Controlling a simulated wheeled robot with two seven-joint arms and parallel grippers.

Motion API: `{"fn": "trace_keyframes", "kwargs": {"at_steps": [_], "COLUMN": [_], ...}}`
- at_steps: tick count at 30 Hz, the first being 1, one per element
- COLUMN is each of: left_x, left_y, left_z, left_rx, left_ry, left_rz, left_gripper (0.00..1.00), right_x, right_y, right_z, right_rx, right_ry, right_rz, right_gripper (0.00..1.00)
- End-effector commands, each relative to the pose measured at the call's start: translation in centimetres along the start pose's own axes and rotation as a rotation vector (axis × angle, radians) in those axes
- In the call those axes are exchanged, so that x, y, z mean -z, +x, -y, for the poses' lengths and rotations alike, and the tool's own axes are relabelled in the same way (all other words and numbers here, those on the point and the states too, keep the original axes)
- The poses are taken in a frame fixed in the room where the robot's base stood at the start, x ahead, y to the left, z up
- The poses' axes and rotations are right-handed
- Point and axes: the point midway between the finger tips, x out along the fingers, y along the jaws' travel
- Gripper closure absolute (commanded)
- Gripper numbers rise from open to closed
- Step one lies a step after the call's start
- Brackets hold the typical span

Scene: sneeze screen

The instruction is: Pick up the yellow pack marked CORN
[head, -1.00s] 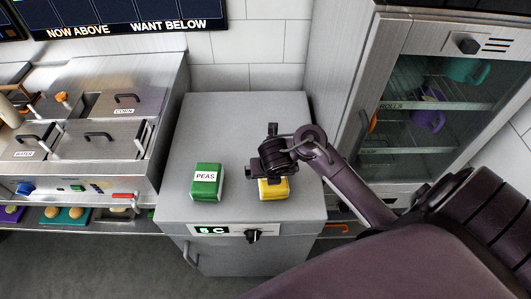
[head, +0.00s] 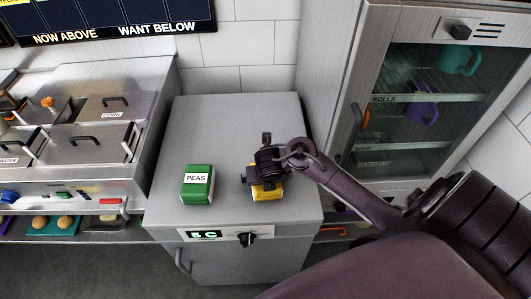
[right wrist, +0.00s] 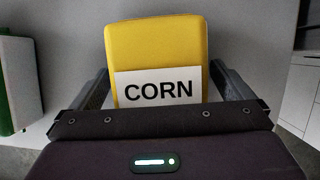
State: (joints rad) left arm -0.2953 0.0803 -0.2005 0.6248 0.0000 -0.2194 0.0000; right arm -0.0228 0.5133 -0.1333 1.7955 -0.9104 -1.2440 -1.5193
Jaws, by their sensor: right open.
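The yellow pack marked CORN (head: 268,193) sits on top of the grey cabinet (head: 228,126), partly hidden under my right gripper in the head view. In the right wrist view, the yellow pack (right wrist: 158,60) shows its white CORN label facing the camera. My right gripper (right wrist: 160,88) is open, with one finger on either side of the pack; I cannot tell whether they touch it. In the head view my right gripper (head: 266,180) is right over the pack. My left gripper is not in view.
A green pack marked PEAS (head: 197,183) stands to the left on the same cabinet top. A glass-door cabinet (head: 430,90) is on the right. A steel counter with lidded wells (head: 90,140) is on the left. The cabinet top behind the packs is clear.

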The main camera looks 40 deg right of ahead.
Motion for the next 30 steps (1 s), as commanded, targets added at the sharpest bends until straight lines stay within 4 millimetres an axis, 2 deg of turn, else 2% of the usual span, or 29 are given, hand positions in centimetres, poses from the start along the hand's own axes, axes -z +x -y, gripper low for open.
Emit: {"fn": "trace_keyframes", "kwargs": {"at_steps": [8, 11, 22, 30], "left_x": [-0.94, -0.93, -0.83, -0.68], "left_y": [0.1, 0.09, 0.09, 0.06], "left_z": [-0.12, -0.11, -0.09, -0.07], "left_rx": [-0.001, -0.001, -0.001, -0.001], "left_ry": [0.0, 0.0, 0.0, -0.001], "left_rz": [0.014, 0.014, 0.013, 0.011], "left_gripper": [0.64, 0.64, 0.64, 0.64], "right_x": [0.12, 0.13, 0.15, 0.04], "right_y": [0.36, 0.34, 0.34, 0.23], "right_z": [0.07, 0.04, 0.02, -0.02], "right_rx": [0.002, 0.001, 0.001, -0.001], "right_ry": [0.0, 0.001, 0.0, 0.001], "right_rz": [0.001, 0.0, 0.0, 0.002], "right_gripper": [0.0, 0.1, 0.59, 0.6]}}
